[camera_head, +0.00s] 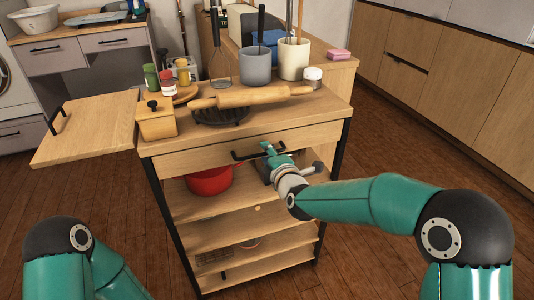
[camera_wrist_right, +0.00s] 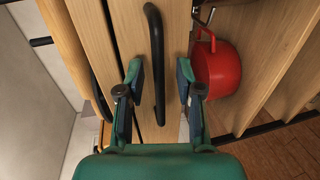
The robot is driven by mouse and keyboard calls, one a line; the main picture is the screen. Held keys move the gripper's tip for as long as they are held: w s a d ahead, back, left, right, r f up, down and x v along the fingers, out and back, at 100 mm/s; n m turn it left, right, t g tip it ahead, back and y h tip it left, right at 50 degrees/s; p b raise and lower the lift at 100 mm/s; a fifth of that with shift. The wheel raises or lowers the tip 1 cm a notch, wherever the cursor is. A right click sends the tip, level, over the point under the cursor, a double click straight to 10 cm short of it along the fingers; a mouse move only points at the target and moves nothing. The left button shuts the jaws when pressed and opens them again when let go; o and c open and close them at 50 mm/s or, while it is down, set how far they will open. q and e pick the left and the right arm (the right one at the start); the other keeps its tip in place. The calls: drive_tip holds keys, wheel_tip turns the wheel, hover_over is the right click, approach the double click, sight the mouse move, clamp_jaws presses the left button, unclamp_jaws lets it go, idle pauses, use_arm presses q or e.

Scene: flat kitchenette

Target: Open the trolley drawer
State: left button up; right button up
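The wooden trolley (camera_head: 326,117) stands in front of me, with its drawer front (camera_head: 205,157) directly under the top. The drawer looks flush with the frame. Its black bar handle (camera_head: 240,156) also shows upright in the right wrist view (camera_wrist_right: 154,50). My right gripper (camera_head: 268,153) is at the right part of the handle. In the right wrist view its fingers (camera_wrist_right: 158,75) are apart, one on each side of the handle, with visible gaps. Whether the bar is deep between the fingers is hard to tell. My left arm shows at lower left; its gripper is out of view.
A red pot (camera_head: 208,181) sits on the shelf below the drawer. A rolling pin (camera_head: 250,97), wooden box (camera_head: 156,120) and jars stand on the trolley top. A wooden side panel (camera_head: 88,132) sticks out left. Brown floor is clear right of the trolley.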

drive_tip(key=shift+w+a+f, duration=0.15)
drive_tip(key=shift+w, duration=0.3)
clamp_jaws()
